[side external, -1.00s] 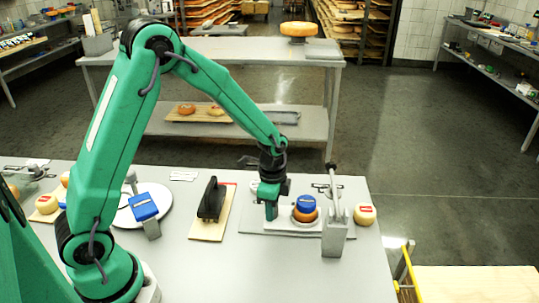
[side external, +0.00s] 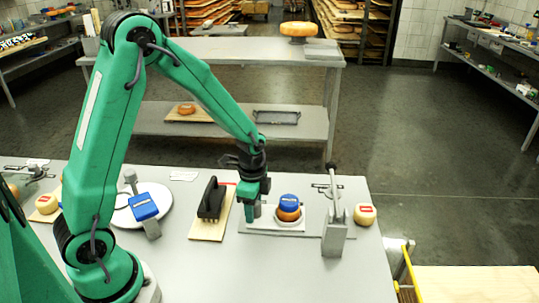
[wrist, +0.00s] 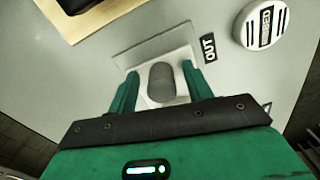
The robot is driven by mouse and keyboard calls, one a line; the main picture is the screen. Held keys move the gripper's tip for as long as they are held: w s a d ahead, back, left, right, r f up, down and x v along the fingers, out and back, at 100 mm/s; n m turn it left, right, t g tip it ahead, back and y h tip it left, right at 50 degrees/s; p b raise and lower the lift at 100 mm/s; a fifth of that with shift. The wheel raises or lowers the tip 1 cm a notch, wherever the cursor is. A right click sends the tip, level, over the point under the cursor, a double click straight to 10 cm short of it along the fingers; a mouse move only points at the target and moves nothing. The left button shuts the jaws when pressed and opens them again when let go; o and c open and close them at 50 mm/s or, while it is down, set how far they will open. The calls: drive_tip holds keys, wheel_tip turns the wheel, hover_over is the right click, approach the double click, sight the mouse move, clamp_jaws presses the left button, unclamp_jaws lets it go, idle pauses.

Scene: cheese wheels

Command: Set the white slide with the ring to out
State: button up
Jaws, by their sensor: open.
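The white slide (side external: 270,225) lies near the right part of the bench in the side view, with an orange round (side external: 288,215) under a blue cap (side external: 289,201) at its right end. My gripper (side external: 252,213) is lowered at the slide's left end. In the wrist view my gripper (wrist: 164,82) is open, with one finger on each side of the post. Whether either finger touches it I cannot tell. An OUT label (wrist: 208,49) lies right of the post.
A board with a black-handled tool (side external: 211,200) lies left of my gripper. A grey lever stand (side external: 334,238) and a pale cheese (side external: 365,214) stand to the right.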

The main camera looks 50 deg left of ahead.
drive_tip(key=shift+r, duration=0.1)
drive_tip(key=shift+r, duration=3.8)
drive_tip(key=shift+s+r, duration=0.2)
drive_tip(key=shift+r, duration=0.25)
drive_tip(key=s+d+r+n+t, duration=0.1)
drive_tip(key=s+r+n+t, duration=0.4)
drive_tip(key=s+r+n, duration=0.6)
drive_tip(key=shift+s+d+r+t, duration=0.35)
drive_tip(key=shift+s+r, duration=1.1)
drive_tip(key=shift+s, duration=0.65)
